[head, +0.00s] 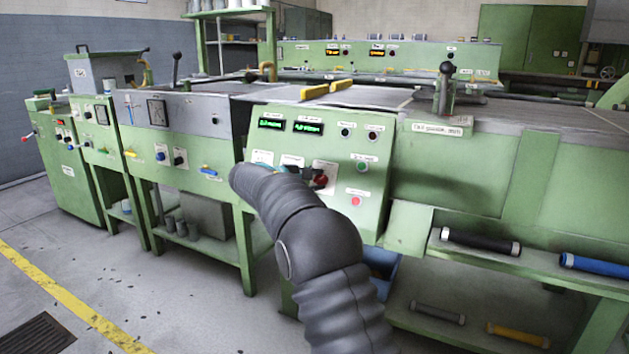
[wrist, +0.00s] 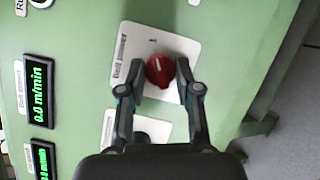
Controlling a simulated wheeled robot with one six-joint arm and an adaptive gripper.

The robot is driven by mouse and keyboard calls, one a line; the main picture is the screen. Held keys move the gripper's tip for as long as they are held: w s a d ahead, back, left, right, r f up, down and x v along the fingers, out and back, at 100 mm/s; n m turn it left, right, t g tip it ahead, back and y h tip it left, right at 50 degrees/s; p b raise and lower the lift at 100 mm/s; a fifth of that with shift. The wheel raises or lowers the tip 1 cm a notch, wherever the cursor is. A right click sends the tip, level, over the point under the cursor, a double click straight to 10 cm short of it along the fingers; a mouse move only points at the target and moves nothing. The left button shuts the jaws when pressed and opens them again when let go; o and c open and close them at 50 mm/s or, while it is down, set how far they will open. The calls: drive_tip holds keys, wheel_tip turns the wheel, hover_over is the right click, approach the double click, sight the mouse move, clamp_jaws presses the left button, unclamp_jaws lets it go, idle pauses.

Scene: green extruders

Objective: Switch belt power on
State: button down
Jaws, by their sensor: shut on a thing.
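The belt power switch (wrist: 160,72) is a round red knob with a white mark, on a white plate (wrist: 133,48) labelled "belt power". In the wrist view my gripper (wrist: 158,82) has its two fingers on either side of the knob, shut on it. In the head view the red knob (head: 320,181) shows on the sloped green control panel (head: 378,150), just beyond my gripper (head: 312,177), which is partly hidden by my arm. The green displays (wrist: 38,92) beside it read about 0.0 m/min.
A second white plate with a dark knob (wrist: 150,130) sits close to my gripper in the wrist view. Green (head: 361,167) and red (head: 357,192) buttons are to the right on the panel. A shelf with rollers (head: 480,242) juts out at the lower right.

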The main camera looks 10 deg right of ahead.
drive_tip(key=c, duration=0.8)
unclamp_jaws()
drive_tip(key=shift+a, duration=0.2)
drive_tip(key=shift+d, duration=0.15)
drive_tip(key=v, duration=1.2)
